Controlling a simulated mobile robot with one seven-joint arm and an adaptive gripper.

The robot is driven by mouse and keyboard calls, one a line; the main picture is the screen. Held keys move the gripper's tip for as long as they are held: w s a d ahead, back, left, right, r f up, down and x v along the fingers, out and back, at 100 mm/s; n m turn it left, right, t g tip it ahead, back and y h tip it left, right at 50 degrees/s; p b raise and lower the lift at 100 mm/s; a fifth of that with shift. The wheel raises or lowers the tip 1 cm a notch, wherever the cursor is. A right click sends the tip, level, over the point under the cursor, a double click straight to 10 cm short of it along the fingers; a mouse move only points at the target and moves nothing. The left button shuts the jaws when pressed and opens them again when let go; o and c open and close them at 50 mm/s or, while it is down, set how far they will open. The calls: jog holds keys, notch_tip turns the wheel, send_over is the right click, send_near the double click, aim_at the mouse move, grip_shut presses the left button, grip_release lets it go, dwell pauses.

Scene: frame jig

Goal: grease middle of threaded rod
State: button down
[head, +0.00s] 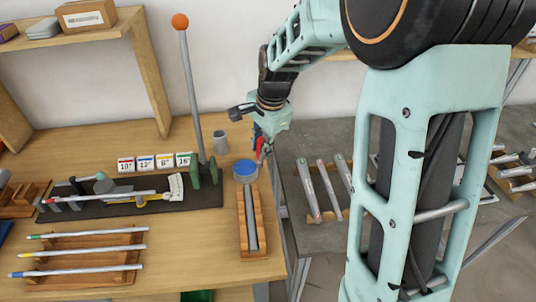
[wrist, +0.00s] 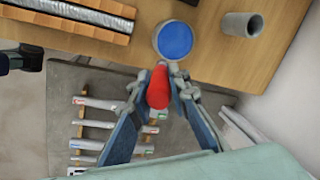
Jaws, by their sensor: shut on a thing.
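The threaded rod (head: 251,218) lies in a wooden cradle (head: 241,238) near the right edge of the wooden bench. Its ribbed surface shows at the upper left of the wrist view (wrist: 85,14). A round tin with a blue top (head: 245,170) stands just behind the cradle; it also shows in the wrist view (wrist: 175,40). My gripper (head: 259,141) is shut on a red tool (wrist: 158,88), beside the tin near the bench edge. Only the red part of the tool shows clearly; its working end cannot be made out.
A grey cup (head: 220,141) stands behind the tin. A tall post with an orange ball (head: 181,22) rises left of it. A rack of rods (head: 85,255) lies at the front left. A grey table (head: 300,150) with more rods stands right, across a gap.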

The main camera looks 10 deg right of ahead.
jog(key=shift+w+a+r+m+h+b, duration=0.7)
jog(key=shift+w+a+r+m+h, duration=0.45)
jog(key=shift+a+r+m, duration=1.6)
notch_tip(320, 180, down, 7)
jog(key=m+b, duration=0.1)
jog(key=b, duration=0.2)
jog(key=shift+w+a+t+b, duration=0.15)
jog(key=shift+a+t+b, duration=0.2)
jog(key=shift+t, duration=0.05)
jog(key=shift+f+b, duration=0.5)
jog(key=shift+b, duration=0.2)
dwell(0.5)
notch_tip(320, 180, up, 7)
jog(key=p, duration=0.4)
dwell(0.5)
dwell(0.5)
